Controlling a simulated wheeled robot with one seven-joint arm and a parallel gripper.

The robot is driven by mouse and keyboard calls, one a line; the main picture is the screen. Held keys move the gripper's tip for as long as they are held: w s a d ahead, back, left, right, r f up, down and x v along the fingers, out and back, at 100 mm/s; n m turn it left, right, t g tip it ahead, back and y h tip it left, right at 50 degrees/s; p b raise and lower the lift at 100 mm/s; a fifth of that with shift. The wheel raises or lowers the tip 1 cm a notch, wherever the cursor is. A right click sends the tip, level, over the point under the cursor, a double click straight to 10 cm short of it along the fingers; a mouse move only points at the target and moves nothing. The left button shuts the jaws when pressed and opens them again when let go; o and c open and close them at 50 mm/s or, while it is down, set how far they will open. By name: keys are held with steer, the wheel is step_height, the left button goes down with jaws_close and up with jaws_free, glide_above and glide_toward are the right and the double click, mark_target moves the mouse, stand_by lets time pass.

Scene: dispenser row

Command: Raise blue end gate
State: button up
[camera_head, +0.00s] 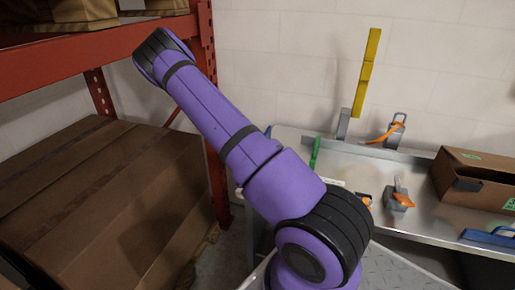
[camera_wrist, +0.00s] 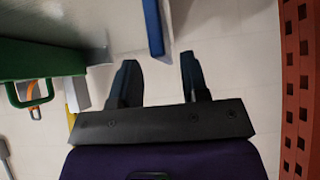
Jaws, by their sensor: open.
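In the wrist view my gripper (camera_wrist: 158,60) is open, with its two dark fingers apart and nothing seen clamped. A narrow blue bar (camera_wrist: 153,28) reaches down from the top edge, its lower end near the gap between the fingertips. It looks like the blue end gate, but I cannot tell its depth or whether a finger touches it. In the head view my arm hides part of the counter, and my gripper does not show. A blue piece (camera_head: 490,238) lies low at the right edge there; I cannot tell if it is the same thing.
A yellow bar (camera_head: 367,72) stands upright at the wall. A green piece (camera_head: 315,152) is beside my arm; a green handled part (camera_wrist: 40,62) shows in the wrist view. An open carton (camera_head: 475,180) sits on the metal counter (camera_head: 345,170). A red rack post (camera_wrist: 297,90) stands right.

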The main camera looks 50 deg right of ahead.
steer(key=v, duration=0.6)
stand_by(0.5)
steer(key=s+a+r+n+t+y, duration=0.1)
steer(key=s+a+r+n+y, duration=0.15)
steer(key=a+r, duration=0.9)
steer(key=s+a+r+n+y, duration=0.2)
steer(key=a+r+y, duration=0.2)
steer(key=a+r, duration=0.7)
steer(key=s+a+r+n+y, duration=0.1)
steer(key=s+a+r+n, duration=0.3)
steer(key=s, duration=0.8)
steer(key=s+a+r+n, duration=0.5)
steer(key=s+a+r, duration=0.4)
steer(key=s+r, duration=0.1)
steer(key=shift+s+r+t+y, duration=0.3)
steer(key=shift+s+r+y, duration=0.05)
steer(key=shift+s, duration=0.55)
steer(key=shift+d, duration=0.1)
